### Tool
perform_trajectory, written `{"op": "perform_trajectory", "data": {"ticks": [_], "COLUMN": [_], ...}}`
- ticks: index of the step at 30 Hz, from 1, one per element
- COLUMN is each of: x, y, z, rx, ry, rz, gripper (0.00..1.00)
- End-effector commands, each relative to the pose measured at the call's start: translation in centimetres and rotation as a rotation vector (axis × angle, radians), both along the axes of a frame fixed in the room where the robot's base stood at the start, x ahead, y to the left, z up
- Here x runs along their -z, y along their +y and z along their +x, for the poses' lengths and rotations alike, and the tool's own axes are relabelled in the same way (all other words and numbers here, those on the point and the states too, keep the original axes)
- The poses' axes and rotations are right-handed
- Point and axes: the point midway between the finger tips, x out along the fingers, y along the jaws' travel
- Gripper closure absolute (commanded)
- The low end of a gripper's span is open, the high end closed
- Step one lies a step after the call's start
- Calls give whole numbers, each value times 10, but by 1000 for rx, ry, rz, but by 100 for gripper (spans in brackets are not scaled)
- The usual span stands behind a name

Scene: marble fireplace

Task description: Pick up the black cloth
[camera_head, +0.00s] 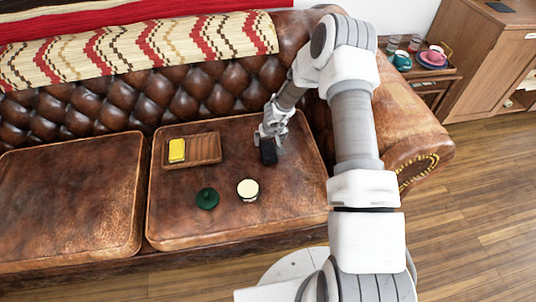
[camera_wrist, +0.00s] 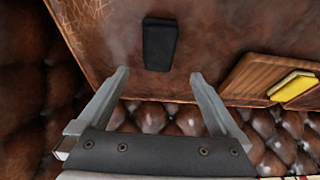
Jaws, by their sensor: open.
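The black cloth (camera_head: 268,151) is a small, dark, folded-looking rectangle on the right seat cushion of the brown leather sofa. It also shows in the wrist view (camera_wrist: 160,44), lying at the top centre, ahead of the fingertips. My gripper (camera_wrist: 159,77) is open, with its two fingers apart and nothing between them. In the head view my gripper (camera_head: 274,128) is just behind the cloth and partly overlaps it in the picture. The exact height of the fingers above the cushion is hard to tell.
A wooden tray (camera_head: 207,149) with a yellow block (camera_head: 177,150) lies left of the cloth. A green round item (camera_head: 207,198) and a cream-topped tin (camera_head: 248,190) sit nearer the front. The tufted backrest (camera_head: 150,97) rises close behind; the right armrest (camera_head: 405,125) is beside my arm.

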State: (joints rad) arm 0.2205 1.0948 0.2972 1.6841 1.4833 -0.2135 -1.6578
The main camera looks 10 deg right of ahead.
Motion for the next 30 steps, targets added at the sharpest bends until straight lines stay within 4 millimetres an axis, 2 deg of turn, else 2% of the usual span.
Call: {"op": "perform_trajectory", "data": {"ticks": [1, 6, 14, 24, 30], "x": [17, 45, 61, 102, 105], "y": [0, 0, 0, -2, -2], "z": [4, 17, 25, 41, 44], "rx": [3, 2, 1, 2, 1], "ry": [1, 0, 0, 0, -2], "rz": [2, 2, 2, 2, 1], "gripper": [0, 0, 0, 0, 0]}}
